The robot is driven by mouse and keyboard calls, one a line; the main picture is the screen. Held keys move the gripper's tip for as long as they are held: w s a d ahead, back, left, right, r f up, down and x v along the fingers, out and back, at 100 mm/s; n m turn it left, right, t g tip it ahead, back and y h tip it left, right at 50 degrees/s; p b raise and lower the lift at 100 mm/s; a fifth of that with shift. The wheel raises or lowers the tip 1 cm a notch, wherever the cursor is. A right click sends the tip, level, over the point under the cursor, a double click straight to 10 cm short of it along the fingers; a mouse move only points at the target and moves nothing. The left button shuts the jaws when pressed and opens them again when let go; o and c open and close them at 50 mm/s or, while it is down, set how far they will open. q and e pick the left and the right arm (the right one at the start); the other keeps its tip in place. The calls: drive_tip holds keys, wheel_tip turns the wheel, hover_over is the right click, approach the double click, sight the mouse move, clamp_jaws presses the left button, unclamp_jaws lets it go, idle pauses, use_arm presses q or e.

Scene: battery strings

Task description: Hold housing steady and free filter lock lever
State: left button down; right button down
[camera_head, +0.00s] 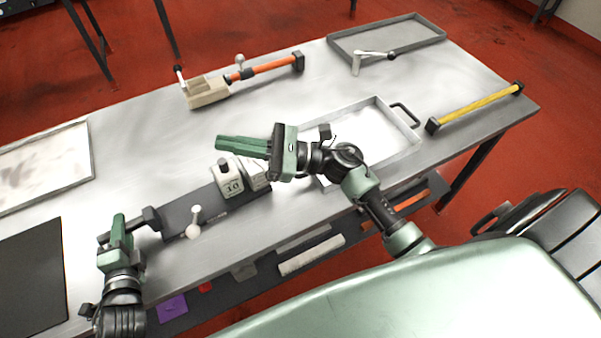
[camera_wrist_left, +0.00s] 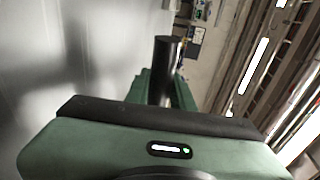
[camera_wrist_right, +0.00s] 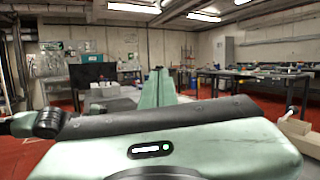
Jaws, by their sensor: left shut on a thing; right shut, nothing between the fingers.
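The housing is a dark grey flat unit (camera_head: 205,207) near the table's front edge, with pale blocks (camera_head: 232,184), one marked "10", on its right part. A small pale lever with a round knob (camera_head: 193,222) stands at its front side; I cannot tell whether it is the filter lock lever. My left gripper (camera_head: 118,224) is shut on the black bar handle (camera_head: 150,217) at the housing's left end. The bar shows as a dark cylinder (camera_wrist_left: 164,70) at the fingers in the left wrist view. My right gripper (camera_head: 218,144) is shut and empty, above and behind the pale blocks.
A beige clamp-like part with an orange bar (camera_head: 208,92) lies at the back. A yellow bar (camera_head: 475,107) lies at the right edge. The table's middle left is clear.

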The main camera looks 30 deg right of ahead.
drive_tip(key=d+f+n+g, duration=0.1)
drive_tip(key=g, duration=0.1)
drive_tip(key=d+f+n+g, duration=0.2)
drive_tip(key=w+d+f+n+g+h, duration=0.1)
drive_tip(key=g, duration=0.1)
drive_tip(key=shift+d+f+n, duration=0.15)
drive_tip(key=shift+d+n, duration=0.05)
drive_tip(key=shift+n, duration=0.1)
drive_tip(key=s+d+f+n+g+h, duration=0.1)
drive_tip(key=s+d+g+h, duration=0.15)
drive_tip(key=d, duration=0.75)
drive_tip(key=s+d+f+n+g+h, duration=0.15)
drive_tip(key=d+g, duration=0.25)
drive_tip(key=d, duration=0.6)
drive_tip(key=s+r+x, duration=0.1)
drive_tip(key=x, duration=1.2)
drive_tip(key=shift+a+r+m, duration=0.15)
drive_tip(key=shift+a+m, duration=0.2)
drive_tip(key=shift+a, duration=0.1)
